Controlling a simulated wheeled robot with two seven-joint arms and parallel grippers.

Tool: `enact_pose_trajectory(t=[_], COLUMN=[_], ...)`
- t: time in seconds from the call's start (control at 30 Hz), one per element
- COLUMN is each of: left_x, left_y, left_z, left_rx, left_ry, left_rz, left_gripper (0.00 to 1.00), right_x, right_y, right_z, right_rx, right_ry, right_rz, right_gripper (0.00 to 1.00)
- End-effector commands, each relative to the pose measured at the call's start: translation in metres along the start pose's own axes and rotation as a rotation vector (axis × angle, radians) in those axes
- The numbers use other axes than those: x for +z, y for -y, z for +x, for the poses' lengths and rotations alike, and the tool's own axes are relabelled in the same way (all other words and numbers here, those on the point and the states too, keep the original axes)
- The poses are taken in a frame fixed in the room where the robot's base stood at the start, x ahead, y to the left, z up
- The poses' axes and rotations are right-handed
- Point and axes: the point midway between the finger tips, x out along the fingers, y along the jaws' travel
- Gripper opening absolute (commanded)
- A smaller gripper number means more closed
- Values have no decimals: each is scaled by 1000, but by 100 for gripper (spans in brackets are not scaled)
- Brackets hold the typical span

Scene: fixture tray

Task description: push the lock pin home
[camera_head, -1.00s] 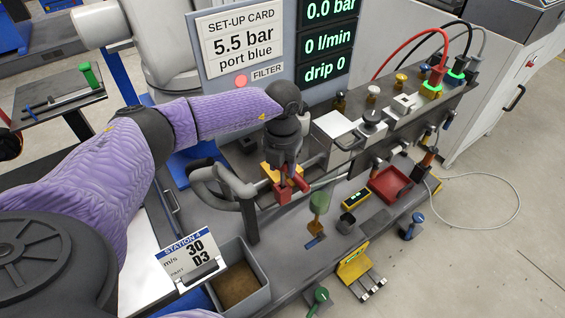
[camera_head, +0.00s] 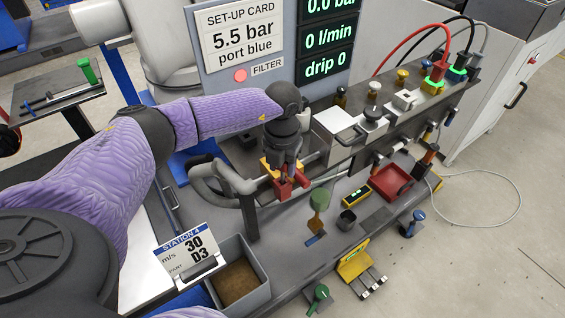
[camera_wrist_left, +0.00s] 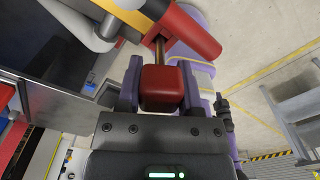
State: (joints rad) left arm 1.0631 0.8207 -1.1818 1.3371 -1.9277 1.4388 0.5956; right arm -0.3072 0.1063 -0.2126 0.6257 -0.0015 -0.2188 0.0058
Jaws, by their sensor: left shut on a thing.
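My left gripper (camera_head: 286,174) reaches down at the middle of the bench fixture. Its fingers are shut on a red block-shaped head (camera_wrist_left: 162,88), which I take to be the lock pin's. A thin brass-coloured shank (camera_wrist_left: 160,47) shows beyond the head and runs to a red and yellow part (camera_wrist_left: 190,30). A length of shank is visible between head and part; its far end is hidden. In the head view the red head (camera_head: 283,190) shows below the fingers, beside a yellow piece (camera_head: 267,166). My right gripper is not in view.
Grey bent pipe (camera_head: 222,176) lies close left of my gripper. A valve manifold (camera_head: 400,115) with knobs and hoses stands to the right. A red tray (camera_head: 392,186), an open grey bin (camera_head: 240,262) and a station card (camera_head: 190,252) are nearby.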

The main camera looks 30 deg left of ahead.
Motion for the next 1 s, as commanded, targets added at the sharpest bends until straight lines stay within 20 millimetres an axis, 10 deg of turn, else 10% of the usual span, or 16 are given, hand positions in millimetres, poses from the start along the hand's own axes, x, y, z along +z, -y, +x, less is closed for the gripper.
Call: enact_pose_trajectory(t=[0.83,0.87,1.0], left_x=[0,0,0], left_y=[0,0,0], left_z=[8,8,8], left_rx=[0,0,0], left_ry=[0,0,0], left_rz=[0,0,0], left_gripper=[0,50,80], right_x=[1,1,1], right_y=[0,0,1], right_z=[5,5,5], right_rx=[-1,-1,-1], right_ry=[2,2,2], right_rz=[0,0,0], right_gripper=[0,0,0])
